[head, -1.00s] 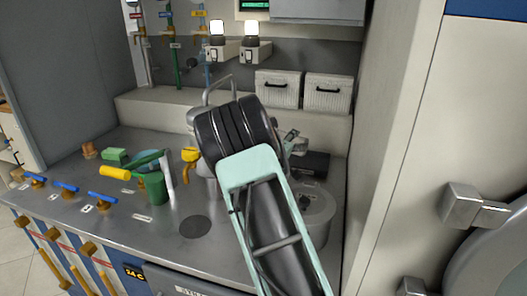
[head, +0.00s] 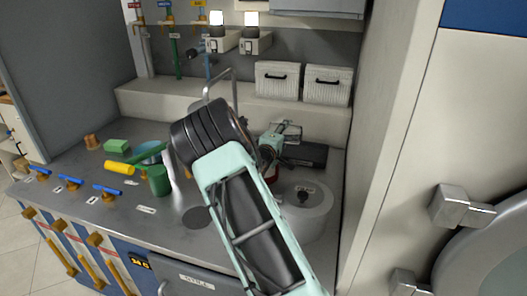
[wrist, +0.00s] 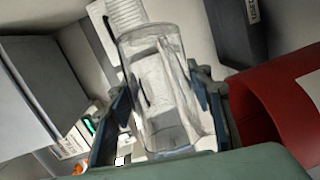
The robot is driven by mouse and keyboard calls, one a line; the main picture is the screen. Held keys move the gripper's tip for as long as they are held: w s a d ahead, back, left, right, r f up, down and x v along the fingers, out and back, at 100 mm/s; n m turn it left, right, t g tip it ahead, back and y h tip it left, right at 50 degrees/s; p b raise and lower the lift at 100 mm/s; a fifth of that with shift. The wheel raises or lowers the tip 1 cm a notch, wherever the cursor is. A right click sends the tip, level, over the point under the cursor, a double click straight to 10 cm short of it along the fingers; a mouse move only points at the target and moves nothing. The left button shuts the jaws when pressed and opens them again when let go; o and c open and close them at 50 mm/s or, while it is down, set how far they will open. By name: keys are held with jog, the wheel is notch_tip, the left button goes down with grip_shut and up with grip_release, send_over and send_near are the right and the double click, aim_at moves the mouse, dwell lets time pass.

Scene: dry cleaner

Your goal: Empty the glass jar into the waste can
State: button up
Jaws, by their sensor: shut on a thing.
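The clear glass jar (wrist: 170,75) is between the two fingers of my gripper (wrist: 164,105) in the wrist view. The fingers are shut on its sides. I cannot tell whether anything is in the jar, as pale shapes show through the glass. In the head view my gripper (head: 287,136) is above the back right of the counter, and the jar is hard to make out there. A red cylinder with a white label (wrist: 262,108), probably the waste can, is close to the right of the gripper.
White bins (head: 277,82) stand on the back ledge. A green cup (head: 158,181) and blue-handled valves (head: 73,184) are at the left.

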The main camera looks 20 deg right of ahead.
jog(key=shift+d+r, duration=0.15)
jog(key=shift+r, duration=0.1)
dwell(0.4)
jog(key=shift+w+a+r+n+h+b, duration=0.15)
jog(key=shift+r+n+h+b, duration=0.1)
jog(key=shift+n+b, duration=0.2)
jog(key=shift+s+a+r+n+h+b, duration=0.15)
jog(key=shift+n+h+b, duration=0.15)
jog(key=shift+n, duration=0.25)
dwell(0.4)
jog(key=shift+d+r+n+t, duration=0.15)
jog(key=shift+d+n+t, duration=0.05)
jog(key=shift+n+t, duration=0.1)
